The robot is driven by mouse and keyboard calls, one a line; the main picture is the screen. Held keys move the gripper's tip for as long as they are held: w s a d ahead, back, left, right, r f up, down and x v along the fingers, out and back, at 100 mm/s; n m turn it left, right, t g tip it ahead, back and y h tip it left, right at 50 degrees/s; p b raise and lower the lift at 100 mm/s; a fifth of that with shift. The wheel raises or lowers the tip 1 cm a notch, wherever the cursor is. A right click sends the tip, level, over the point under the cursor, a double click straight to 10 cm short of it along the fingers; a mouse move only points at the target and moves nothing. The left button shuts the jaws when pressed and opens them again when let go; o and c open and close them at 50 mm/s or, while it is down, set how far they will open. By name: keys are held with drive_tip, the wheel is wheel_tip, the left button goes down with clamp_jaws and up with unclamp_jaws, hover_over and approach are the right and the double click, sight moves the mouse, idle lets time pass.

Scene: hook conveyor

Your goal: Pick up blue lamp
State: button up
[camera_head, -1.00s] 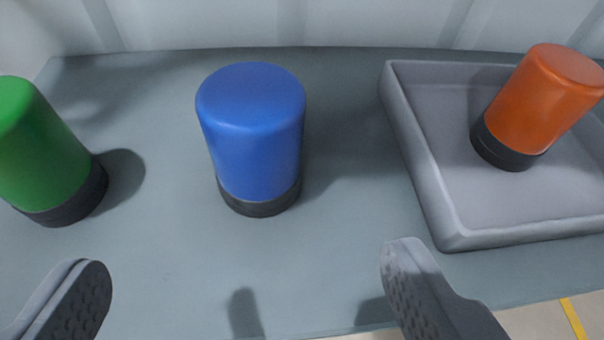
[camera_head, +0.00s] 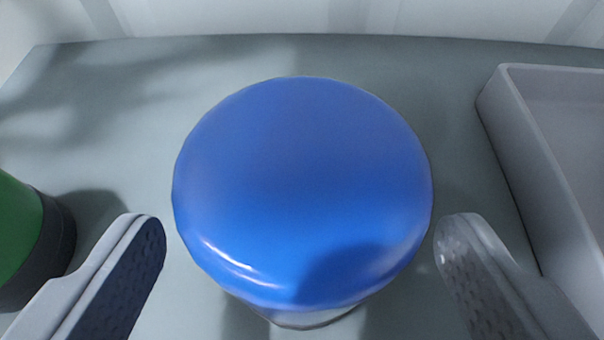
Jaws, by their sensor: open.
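The blue lamp (camera_head: 302,185) stands upright on the grey table, seen from above and close up in the middle of the view. Its rounded top hides most of its lower body and base. My gripper (camera_head: 300,240) is open, with one finger on the left and one on the right of the lamp. The left finger shows a small gap to the lamp. The right fingertip is close to the lamp's edge; I cannot tell whether it touches.
A green lamp (camera_head: 18,235) with a dark base stands at the left edge, partly cut off, near my left finger. A grey tray (camera_head: 530,150) lies at the right, beyond my right finger. The table (camera_head: 110,110) behind the blue lamp is clear up to a pale wall.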

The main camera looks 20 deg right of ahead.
sight(308, 174)
drive_tip(key=shift+x, duration=1.7)
drive_tip(key=shift+r, duration=0.1)
drive_tip(key=c, duration=1.1)
drive_tip(key=shift+r, duration=0.15)
drive_tip(key=shift+d+r+p, duration=0.1)
drive_tip(key=shift+r+p, duration=0.25)
drive_tip(key=shift+r, duration=1.05)
drive_tip(key=shift+s+r, duration=0.15)
drive_tip(key=shift+r, duration=0.15)
drive_tip(key=s, duration=0.5)
drive_tip(key=s+r+b, duration=0.1)
drive_tip(key=s, duration=0.9)
drive_tip(key=shift+s+r, duration=0.2)
drive_tip(key=shift+s, duration=0.15)
